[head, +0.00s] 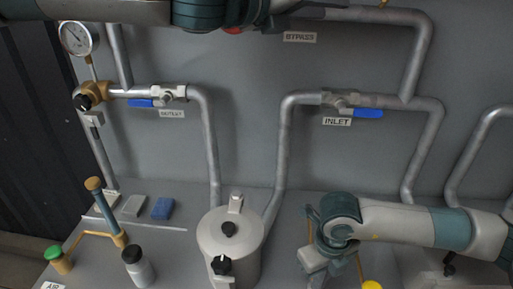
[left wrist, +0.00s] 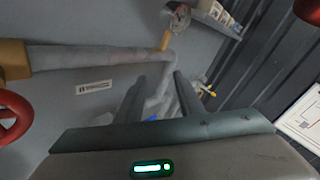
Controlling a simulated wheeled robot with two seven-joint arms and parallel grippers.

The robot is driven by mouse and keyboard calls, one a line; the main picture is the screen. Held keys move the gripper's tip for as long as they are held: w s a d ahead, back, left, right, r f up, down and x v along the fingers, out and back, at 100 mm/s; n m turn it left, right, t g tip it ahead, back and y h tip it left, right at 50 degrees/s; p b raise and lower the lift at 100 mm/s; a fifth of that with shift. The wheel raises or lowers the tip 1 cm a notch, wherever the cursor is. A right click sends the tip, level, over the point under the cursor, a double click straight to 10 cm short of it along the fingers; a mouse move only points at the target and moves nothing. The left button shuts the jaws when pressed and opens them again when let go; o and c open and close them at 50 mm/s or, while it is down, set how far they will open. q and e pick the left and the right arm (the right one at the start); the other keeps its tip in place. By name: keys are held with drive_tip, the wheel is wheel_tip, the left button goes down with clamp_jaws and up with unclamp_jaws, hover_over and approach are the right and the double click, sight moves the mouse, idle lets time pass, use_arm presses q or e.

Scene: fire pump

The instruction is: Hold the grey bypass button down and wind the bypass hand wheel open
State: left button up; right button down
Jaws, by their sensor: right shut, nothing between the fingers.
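A red rim, likely the bypass hand wheel (head: 232,30), shows only as a sliver below my left arm in the head view, under the top edge. In the left wrist view a red wheel (left wrist: 14,117) sits at the left edge, by a brass valve body (left wrist: 14,62). My left gripper (left wrist: 158,98) has its two dark fingers apart with nothing between them; the wheel is off to their left. My right gripper (head: 318,268) is low in the head view, shut and empty, right of the grey tank. I cannot make out the grey bypass button.
A grey lidded tank (head: 229,245) stands at the bottom middle. Pipes with blue-handled valves (head: 368,113) run along the panel below the BYPASS label (head: 300,37).

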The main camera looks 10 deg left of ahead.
use_arm(q)
wheel_tip(320, 180, up, 6)
drive_tip(key=a+r+m+g+h, duration=0.1)
drive_tip(key=m+g+h, duration=0.2)
drive_tip(key=g+h, duration=0.15)
drive_tip(key=w+a+f+m+g, duration=0.1)
drive_tip(key=a+m, duration=0.1)
drive_tip(key=a, duration=0.2)
drive_tip(key=w+a+f+m+g+h, duration=0.1)
drive_tip(key=w+a+m+g, duration=0.1)
drive_tip(key=a, duration=0.3)
drive_tip(key=w+a+m+g, duration=0.1)
drive_tip(key=w+a+m, duration=0.1)
drive_tip(key=a, duration=0.3)
drive_tip(key=shift+a+f+m+g+h, duration=0.2)
drive_tip(key=shift+f+m+g+h, duration=0.2)
drive_tip(key=shift+m, duration=0.5)
drive_tip(key=a+f+m+g+y, duration=0.1)
drive_tip(key=a+f+m+g, duration=0.1)
drive_tip(key=a+f, duration=0.4)
drive_tip(key=a, duration=0.3)
drive_tip(key=shift+w+f+m, duration=0.3)
drive_tip(key=shift+m, duration=0.1)
drive_tip(key=shift+d, duration=0.15)
drive_tip(key=d, duration=1.2)
drive_tip(key=shift+a, duration=0.1)
drive_tip(key=c, duration=0.8)
